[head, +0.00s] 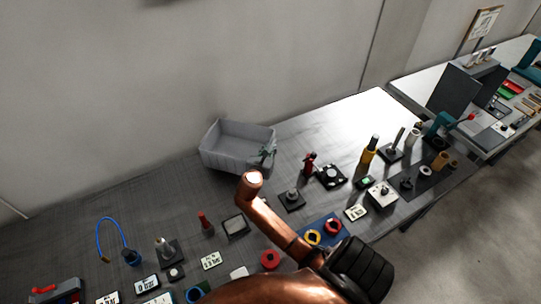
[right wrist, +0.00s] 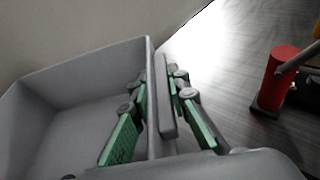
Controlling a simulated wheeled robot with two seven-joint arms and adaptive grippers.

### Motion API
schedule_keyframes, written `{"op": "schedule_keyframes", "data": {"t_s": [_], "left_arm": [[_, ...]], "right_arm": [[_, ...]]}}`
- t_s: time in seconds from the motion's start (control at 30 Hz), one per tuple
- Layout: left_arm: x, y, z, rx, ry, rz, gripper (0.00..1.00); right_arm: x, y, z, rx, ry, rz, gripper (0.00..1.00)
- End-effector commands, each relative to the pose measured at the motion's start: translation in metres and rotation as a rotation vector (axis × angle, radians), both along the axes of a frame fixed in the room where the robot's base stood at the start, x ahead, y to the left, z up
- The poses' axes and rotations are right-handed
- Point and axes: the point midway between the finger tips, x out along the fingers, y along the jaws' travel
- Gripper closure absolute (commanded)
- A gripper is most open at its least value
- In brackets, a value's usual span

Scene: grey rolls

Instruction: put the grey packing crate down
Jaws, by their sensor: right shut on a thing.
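The grey packing crate (head: 238,143) is an empty, open-topped box at the back of the table, near the wall. My right gripper (head: 267,153) is at the crate's right end, shut on its rim. In the right wrist view, the green-padded fingers of the gripper (right wrist: 160,130) straddle one wall of the crate (right wrist: 68,82), one finger inside and one outside. The crate looks roughly level; I cannot tell whether its base touches the table. My left gripper is not in view.
The dark table (head: 75,232) holds many small items along its front and right. A red bottle-like item (head: 309,163) stands just right of the crate; a red cylinder (right wrist: 277,75) shows in the right wrist view. Bare tabletop lies left of the crate and behind right.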

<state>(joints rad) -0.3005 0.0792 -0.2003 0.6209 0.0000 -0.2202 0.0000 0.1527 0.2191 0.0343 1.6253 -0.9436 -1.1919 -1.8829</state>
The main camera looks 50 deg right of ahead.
Motion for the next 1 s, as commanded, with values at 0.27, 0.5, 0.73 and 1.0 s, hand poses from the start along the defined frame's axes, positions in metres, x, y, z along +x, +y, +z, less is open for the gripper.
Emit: {"op": "schedule_keyframes", "data": {"t_s": [0.27, 0.5, 0.73, 1.0], "left_arm": [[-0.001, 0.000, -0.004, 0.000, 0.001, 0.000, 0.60], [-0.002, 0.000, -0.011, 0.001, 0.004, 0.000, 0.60], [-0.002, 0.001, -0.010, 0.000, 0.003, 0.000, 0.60], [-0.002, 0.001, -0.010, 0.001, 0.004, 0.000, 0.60]], "right_arm": [[0.003, -0.013, -0.014, -0.002, -0.003, 0.000, 1.00], [0.003, -0.011, -0.043, 0.000, -0.003, 0.002, 1.00], [0.003, -0.011, -0.042, -0.001, -0.005, 0.003, 1.00], [0.002, -0.011, -0.046, 0.001, 0.000, 0.002, 0.74]]}}
